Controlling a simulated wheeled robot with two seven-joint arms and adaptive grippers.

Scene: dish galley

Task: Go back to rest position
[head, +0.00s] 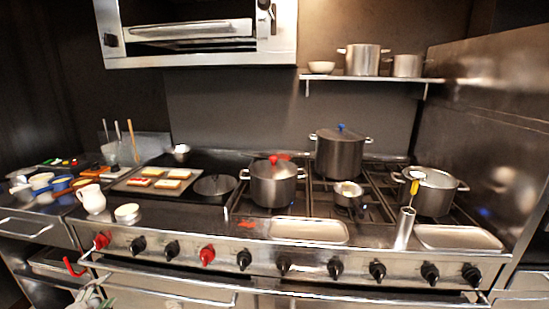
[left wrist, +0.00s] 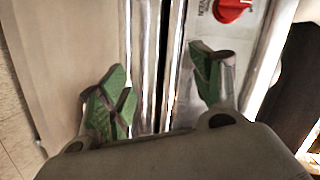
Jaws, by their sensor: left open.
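My left gripper (head: 90,298) shows at the bottom left of the head view, low in front of the stove (head: 262,262). In the left wrist view the left gripper (left wrist: 158,78) has its two green-padded fingers spread wide, with nothing between them. Behind the fingers are the metal front of the stove and a red knob (left wrist: 232,10). My right gripper is in neither view.
A steel rail runs along the stove front close to my left gripper. On the stove stand a red-knobbed pot (head: 274,187), a blue-knobbed pot (head: 340,155), an open pot (head: 432,192) and trays (head: 308,231). A white jug (head: 92,199) stands at left.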

